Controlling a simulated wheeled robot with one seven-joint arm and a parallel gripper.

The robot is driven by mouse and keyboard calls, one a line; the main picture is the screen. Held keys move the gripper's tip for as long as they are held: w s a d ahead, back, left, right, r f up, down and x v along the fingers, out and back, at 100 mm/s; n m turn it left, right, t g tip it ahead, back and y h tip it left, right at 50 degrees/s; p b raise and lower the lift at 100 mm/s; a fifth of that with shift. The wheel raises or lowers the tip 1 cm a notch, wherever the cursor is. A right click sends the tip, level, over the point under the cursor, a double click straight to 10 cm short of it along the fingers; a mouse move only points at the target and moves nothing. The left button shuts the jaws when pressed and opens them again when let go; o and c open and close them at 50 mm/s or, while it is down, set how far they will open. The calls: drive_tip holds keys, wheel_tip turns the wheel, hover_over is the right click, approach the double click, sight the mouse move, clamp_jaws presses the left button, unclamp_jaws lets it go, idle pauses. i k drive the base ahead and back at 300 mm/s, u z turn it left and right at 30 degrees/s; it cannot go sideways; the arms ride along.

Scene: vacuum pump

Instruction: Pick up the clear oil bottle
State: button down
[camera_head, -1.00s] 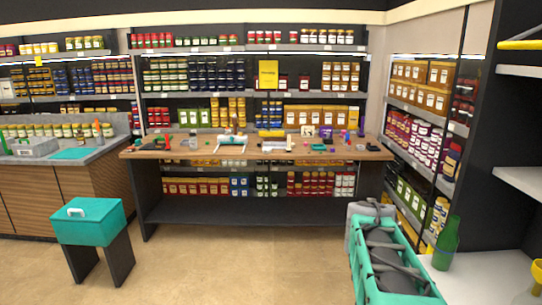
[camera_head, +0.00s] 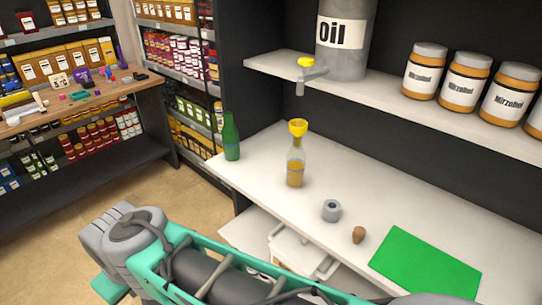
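The clear oil bottle (camera_head: 296,166) stands upright on the white counter (camera_head: 265,165). It holds amber liquid in its lower part, and a yellow funnel (camera_head: 298,128) sits at its top. My arm (camera_head: 215,275), teal and grey, crosses the bottom of the view in front of the counter. My gripper is not in view. Nothing hides the bottle.
A green bottle (camera_head: 230,137) stands left of the clear one. A grey ring-shaped part (camera_head: 331,210), a brown cork (camera_head: 358,235) and a green mat (camera_head: 425,265) lie to the right. Above, a shelf (camera_head: 395,92) holds a grey oil tank (camera_head: 345,45) with a tap, and several jars (camera_head: 465,78).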

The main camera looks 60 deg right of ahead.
sight(296, 155)
drive_tip(key=z, duration=1.15)
drive_tip(key=k, duration=0.65)
drive_tip(key=u, duration=0.75)
drive_tip(key=i, duration=1.25)
drive_tip(key=z, duration=0.3)
